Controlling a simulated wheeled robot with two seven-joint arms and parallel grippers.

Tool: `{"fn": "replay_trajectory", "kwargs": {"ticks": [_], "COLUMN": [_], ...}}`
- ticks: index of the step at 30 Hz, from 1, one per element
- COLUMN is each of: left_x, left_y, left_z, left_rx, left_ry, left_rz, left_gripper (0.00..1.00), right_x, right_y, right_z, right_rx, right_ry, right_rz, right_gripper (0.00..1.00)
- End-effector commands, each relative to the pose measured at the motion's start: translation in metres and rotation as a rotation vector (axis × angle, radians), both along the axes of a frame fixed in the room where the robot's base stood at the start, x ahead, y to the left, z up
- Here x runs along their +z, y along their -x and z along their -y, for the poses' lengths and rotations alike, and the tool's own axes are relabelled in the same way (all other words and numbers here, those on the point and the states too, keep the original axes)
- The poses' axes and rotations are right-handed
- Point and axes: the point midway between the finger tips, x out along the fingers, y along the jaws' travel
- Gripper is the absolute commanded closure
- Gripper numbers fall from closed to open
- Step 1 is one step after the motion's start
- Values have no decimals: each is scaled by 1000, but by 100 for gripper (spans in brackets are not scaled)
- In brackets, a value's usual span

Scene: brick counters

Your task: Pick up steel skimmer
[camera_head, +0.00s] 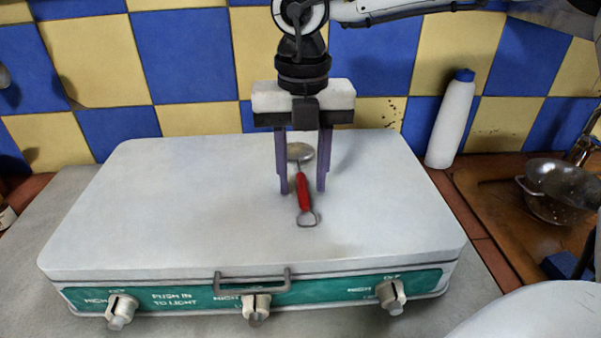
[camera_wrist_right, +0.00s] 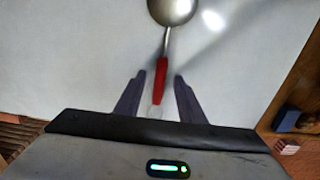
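The steel skimmer (camera_head: 304,190) has a round steel bowl, a red grip and a wire loop at its end. It lies on the closed white lid of the camp stove (camera_head: 170,210), with its loop toward the front. My right gripper (camera_head: 303,190) points down over it, open, with one purple finger on each side of the red handle. In the right wrist view the skimmer (camera_wrist_right: 161,75) runs between the two spread fingers (camera_wrist_right: 157,80), with a gap on both sides. I cannot tell how far the fingertips are above the lid. My left gripper is not in view.
A white bottle with a blue cap (camera_head: 451,120) stands behind the stove at the right. A metal colander (camera_head: 562,190) sits on the brown surface at the far right. The stove has a handle (camera_head: 252,282) and knobs at its front. The rest of the lid is clear.

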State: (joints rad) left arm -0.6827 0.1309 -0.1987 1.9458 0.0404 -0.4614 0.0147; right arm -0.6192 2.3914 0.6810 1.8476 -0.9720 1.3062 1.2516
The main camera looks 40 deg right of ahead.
Motion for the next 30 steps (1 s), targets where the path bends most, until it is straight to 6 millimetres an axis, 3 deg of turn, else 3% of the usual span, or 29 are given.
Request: {"fn": "replay_trajectory", "kwargs": {"ticks": [1,6,8,30], "left_x": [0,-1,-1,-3], "left_y": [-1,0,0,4], "left_z": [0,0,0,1], "left_rx": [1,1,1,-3], "left_ry": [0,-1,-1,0], "left_rz": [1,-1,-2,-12], "left_gripper": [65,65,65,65], "right_x": [0,0,0,6], "right_y": [0,0,0,-1], "right_z": [0,0,0,0], "right_rx": [0,0,0,-1], "right_ry": [0,0,0,0], "right_rz": [0,0,0,1], "right_gripper": [64,93,100,100]}}
